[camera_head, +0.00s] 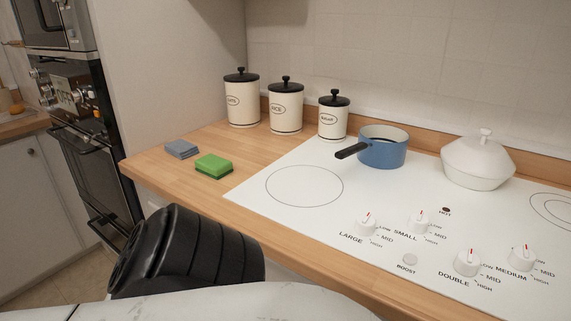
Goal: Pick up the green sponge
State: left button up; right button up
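The green sponge (213,166) lies flat on the wooden counter, left of the white cooktop and near the counter's front edge. It has a darker green layer below its bright green top. A blue-grey sponge (181,149) lies just behind and to its left, with a small gap between them. Neither of my grippers shows in the head view. A black ribbed part that looks like one of my arm links is at the lower left, in front of the counter and apart from the green sponge.
Several things stand behind: three cream canisters with black lids (242,103), a blue saucepan (382,152) with its black handle pointing left, and a white lidded pot (477,163). The cooktop (305,228) has white knobs. Wall ovens (85,130) stand left. The wood around the sponges is clear.

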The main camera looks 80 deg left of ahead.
aim_at(216, 167)
jog(key=k, duration=0.9)
jog(key=u, duration=0.45)
